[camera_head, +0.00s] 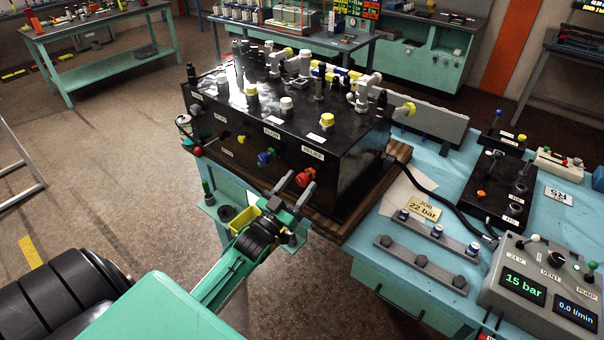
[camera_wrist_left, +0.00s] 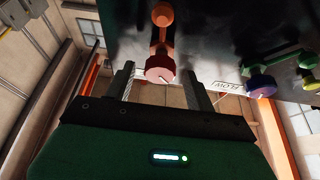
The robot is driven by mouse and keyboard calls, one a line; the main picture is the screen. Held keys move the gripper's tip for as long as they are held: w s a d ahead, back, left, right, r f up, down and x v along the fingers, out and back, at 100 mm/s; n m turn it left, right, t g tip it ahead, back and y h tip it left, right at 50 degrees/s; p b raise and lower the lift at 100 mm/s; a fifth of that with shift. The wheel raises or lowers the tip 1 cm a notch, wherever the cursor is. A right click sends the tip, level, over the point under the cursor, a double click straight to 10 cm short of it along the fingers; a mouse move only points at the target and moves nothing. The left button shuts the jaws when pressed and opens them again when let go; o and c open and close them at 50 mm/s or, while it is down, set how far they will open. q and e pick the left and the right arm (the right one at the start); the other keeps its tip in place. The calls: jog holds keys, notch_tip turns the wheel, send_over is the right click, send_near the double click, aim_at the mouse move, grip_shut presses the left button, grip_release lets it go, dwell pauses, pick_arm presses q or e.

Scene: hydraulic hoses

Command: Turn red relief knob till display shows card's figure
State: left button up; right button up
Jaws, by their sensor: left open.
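The red relief knob (camera_head: 306,177) sticks out of the front of the black hydraulic block (camera_head: 345,165), under the RELIEF label. My left gripper (camera_head: 298,187) is open just in front of it. In the left wrist view the red knob (camera_wrist_left: 160,68) lies between the open fingers (camera_wrist_left: 160,82), near their tips, with a gap at each side; I see no contact. The job card (camera_head: 422,209) reads 22 bar. The pressure display (camera_head: 524,284) on the grey control box reads 15 bar. My right gripper is out of view.
A blue FLOW knob (camera_head: 265,158) sits left of the red one; it also shows in the left wrist view (camera_wrist_left: 261,87). A smaller display (camera_head: 576,311) reads 0.0 l/min. A black hose (camera_head: 437,195) crosses the blue bench. A yellow bin (camera_head: 244,220) hangs below the block.

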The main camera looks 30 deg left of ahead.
pick_arm(q)
jog(key=shift+x, duration=0.9)
jog(key=shift+w+d, duration=0.1)
jog(key=shift+w, duration=0.05)
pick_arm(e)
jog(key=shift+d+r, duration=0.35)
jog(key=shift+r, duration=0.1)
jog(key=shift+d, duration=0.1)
pick_arm(q)
jog(key=c, duration=1)
jog(key=shift+o, duration=0.2)
